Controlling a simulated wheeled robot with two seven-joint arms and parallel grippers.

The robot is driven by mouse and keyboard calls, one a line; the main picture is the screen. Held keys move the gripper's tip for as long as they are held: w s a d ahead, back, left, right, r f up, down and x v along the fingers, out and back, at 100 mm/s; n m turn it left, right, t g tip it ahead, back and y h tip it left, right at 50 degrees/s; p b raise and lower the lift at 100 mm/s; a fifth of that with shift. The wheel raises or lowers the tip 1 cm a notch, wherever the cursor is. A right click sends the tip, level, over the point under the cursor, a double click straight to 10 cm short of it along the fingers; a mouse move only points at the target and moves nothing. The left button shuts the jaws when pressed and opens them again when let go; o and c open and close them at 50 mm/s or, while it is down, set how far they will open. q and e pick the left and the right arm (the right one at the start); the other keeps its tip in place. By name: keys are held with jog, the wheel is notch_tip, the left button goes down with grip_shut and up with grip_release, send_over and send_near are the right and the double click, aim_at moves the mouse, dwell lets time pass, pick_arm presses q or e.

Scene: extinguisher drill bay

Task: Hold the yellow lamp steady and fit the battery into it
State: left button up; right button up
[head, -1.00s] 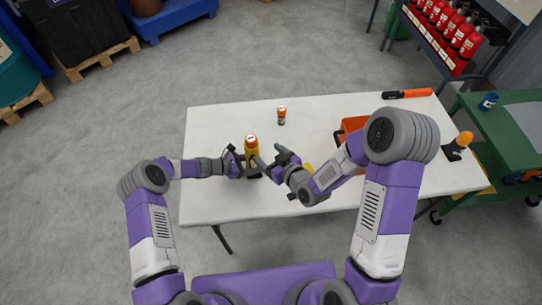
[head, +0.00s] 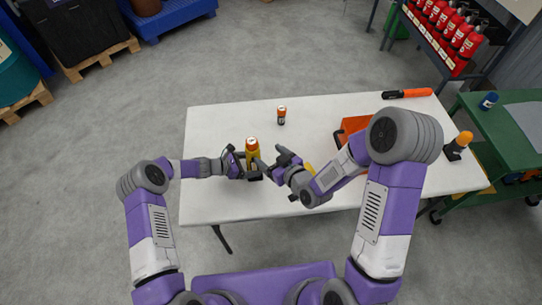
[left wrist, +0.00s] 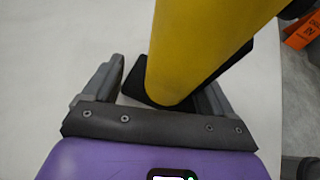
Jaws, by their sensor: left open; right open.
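The yellow lamp (head: 253,157) stands near the table's left middle, its top orange with a pale face. I cannot tell whether that top is part of the lamp or a cell seated in it. My left gripper (head: 243,165) is open with the lamp between its fingers; its fingers (left wrist: 160,90) show spread around the yellow body (left wrist: 205,45) in the left wrist view, above a black base (left wrist: 135,85). My right gripper (head: 268,167) is open and empty just right of the lamp. A small orange-and-black battery (head: 281,116) stands upright behind them.
An orange bin (head: 350,127) is partly hidden by my right arm. An orange stick-like thing (head: 407,94) lies at the back right, and an orange-topped lamp on a black base (head: 459,144) stands at the right edge. The table (head: 215,125) is clear at back left.

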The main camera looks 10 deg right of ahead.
pick_arm(q)
jog(key=v, duration=1.2)
jog(key=shift+f, duration=0.1)
